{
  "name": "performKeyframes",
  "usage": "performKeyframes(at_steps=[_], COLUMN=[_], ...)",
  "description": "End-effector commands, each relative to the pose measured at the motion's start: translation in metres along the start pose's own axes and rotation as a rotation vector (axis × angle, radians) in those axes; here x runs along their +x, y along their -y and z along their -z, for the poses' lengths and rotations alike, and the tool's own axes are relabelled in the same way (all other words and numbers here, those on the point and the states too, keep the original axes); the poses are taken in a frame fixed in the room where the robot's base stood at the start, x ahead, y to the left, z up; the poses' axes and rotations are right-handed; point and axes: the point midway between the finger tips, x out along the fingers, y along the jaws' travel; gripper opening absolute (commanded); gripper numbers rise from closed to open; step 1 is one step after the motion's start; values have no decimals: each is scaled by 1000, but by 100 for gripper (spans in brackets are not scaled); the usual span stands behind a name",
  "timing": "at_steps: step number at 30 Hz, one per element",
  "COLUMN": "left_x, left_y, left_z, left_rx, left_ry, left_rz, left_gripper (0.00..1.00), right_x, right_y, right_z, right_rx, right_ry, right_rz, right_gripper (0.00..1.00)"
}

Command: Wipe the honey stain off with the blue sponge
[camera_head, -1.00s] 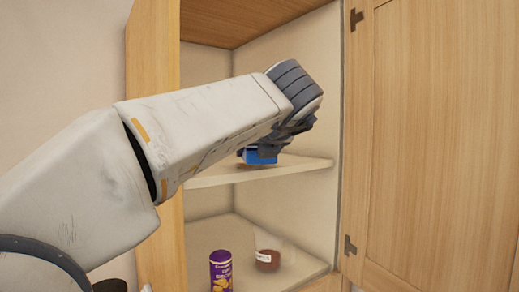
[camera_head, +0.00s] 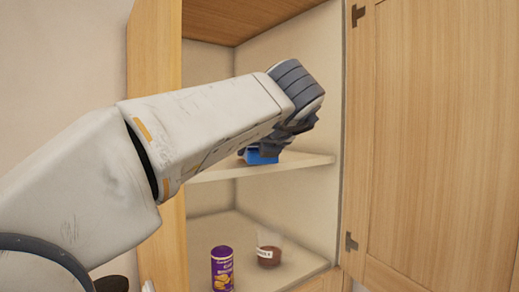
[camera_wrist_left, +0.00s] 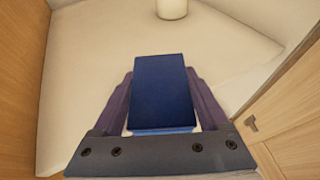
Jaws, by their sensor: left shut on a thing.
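The blue sponge (camera_head: 262,156) is held in my left gripper (camera_head: 255,153), just over the middle shelf of the open cupboard in the head view. In the left wrist view the sponge (camera_wrist_left: 163,92) fills the space between the two fingers of my left gripper (camera_wrist_left: 163,95). I cannot tell whether the sponge touches the shelf. My left forearm hides part of the shelf. No honey stain shows in either view; the sponge and gripper may cover some of the surface. My right gripper is not in view.
The middle shelf (camera_head: 305,162) runs across the cupboard. Below stand a purple can (camera_head: 222,268) and a clear cup with brown contents (camera_head: 268,256). The cupboard door (camera_head: 430,140) is open on the right. A pale round container (camera_wrist_left: 172,8) stands ahead in the wrist view.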

Motion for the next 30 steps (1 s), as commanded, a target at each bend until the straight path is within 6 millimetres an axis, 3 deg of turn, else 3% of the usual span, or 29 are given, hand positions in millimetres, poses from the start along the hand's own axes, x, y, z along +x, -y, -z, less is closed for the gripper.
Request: performKeyframes(at_steps=[16, 30], left_x=[5, 32], left_y=[-2, -16], left_z=[6, -6], left_rx=[0, 1], left_ry=[-1, -2], left_rz=[-2, -2], left_gripper=[24, 24], right_x=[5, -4], right_y=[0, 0], right_z=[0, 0], right_rx=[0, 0], right_ry=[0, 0], right_rz=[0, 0], right_gripper=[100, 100])
